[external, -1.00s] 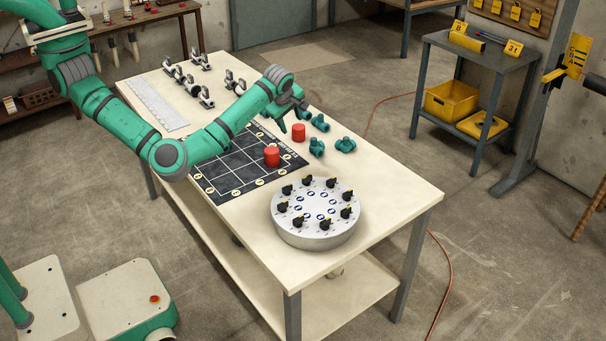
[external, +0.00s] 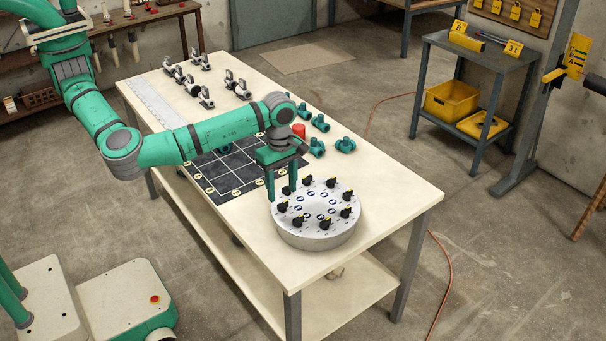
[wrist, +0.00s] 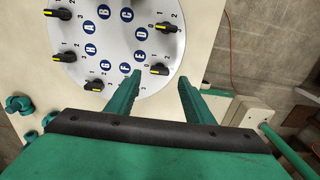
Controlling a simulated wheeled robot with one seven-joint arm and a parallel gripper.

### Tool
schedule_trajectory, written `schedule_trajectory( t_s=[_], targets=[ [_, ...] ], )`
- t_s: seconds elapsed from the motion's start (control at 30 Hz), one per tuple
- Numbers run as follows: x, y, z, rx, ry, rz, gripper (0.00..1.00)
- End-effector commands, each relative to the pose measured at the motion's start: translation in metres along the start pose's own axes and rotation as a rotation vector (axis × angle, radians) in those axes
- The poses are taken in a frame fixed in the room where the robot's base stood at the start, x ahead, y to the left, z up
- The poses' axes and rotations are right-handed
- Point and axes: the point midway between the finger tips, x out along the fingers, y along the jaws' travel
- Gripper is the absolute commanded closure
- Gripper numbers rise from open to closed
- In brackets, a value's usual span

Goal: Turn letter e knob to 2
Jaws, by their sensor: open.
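A round grey dial plate (external: 322,236) with several black knobs sits on the table's near end. In the wrist view its face (wrist: 115,38) shows a ring of blue letter discs. The letter E disc (wrist: 139,53) has the E knob (wrist: 158,69) outward of it, black with a yellow mark. The small numbers around that knob are hard to read. My gripper (wrist: 158,79) is open and points down over the plate's edge, with the E knob showing between its fingertips. In the external view my gripper (external: 281,194) is at the plate's far left edge. Contact cannot be told.
Neighbouring knobs, D (wrist: 167,27) and G (wrist: 94,85), stand close by. The left finger covers the place outward of letter F. Behind the gripper are a dark grid mat (external: 215,170), a red cylinder (external: 298,130) and teal pipe fittings (external: 345,145). The table's front corner is clear.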

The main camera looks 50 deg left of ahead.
Motion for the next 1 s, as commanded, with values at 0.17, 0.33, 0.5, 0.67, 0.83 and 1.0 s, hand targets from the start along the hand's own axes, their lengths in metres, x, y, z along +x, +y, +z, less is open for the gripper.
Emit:
schedule_trajectory(
  t_s=[0.17,0.33,0.5,0.67,0.83,1.0],
  targets=[
    [0.028,0.000,0.000,0.001,0.000,0.000,0.52],
    [0.042,0.000,0.000,0.001,0.000,0.001,0.52],
    [0.047,0.000,0.000,0.001,0.000,0.000,0.52],
    [0.047,0.000,0.000,0.001,0.000,0.001,0.52],
    [0.047,0.000,0.000,0.001,0.000,0.001,0.83],
    [0.047,0.000,0.000,0.001,0.000,0.000,0.94]
  ],
)
